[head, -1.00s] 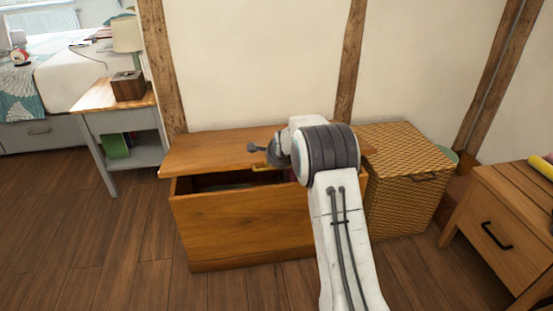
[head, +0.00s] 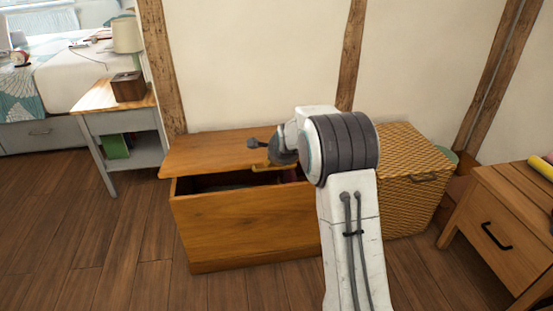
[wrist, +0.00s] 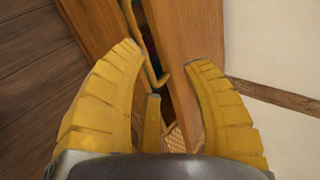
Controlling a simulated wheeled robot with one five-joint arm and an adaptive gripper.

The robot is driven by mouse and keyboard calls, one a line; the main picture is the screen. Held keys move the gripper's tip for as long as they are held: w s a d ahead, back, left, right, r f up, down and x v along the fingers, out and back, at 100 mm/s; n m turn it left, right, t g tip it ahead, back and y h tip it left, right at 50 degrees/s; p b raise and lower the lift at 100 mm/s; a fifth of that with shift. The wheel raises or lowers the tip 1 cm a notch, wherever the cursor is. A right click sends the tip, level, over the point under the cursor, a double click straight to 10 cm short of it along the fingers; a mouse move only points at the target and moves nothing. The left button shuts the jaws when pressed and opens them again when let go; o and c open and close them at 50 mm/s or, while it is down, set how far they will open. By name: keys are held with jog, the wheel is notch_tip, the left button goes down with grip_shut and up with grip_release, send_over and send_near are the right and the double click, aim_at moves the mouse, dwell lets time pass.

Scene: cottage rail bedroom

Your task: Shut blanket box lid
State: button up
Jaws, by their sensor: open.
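The wooden blanket box (head: 245,232) stands on the floor against the wall. Its lid (head: 205,152) is lowered most of the way, with a dark gap along the front. In the wrist view the lid (wrist: 185,40) and the box front (wrist: 95,22) lie on either side of that gap. My gripper (head: 258,157) is at the front edge of the lid, partly hidden by my arm. In the wrist view my gripper's yellow fingers (wrist: 165,62) are spread with nothing between them; contact with the lid cannot be told.
A woven basket (head: 415,190) stands close on the box's right. A wooden drawer unit (head: 490,235) is further right. A bedside table (head: 135,155) with a lamp is at the left. Floor (head: 90,240) in front and to the left is clear.

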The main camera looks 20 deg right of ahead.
jog(key=shift+v, duration=3)
jog(key=shift+o, duration=0.2)
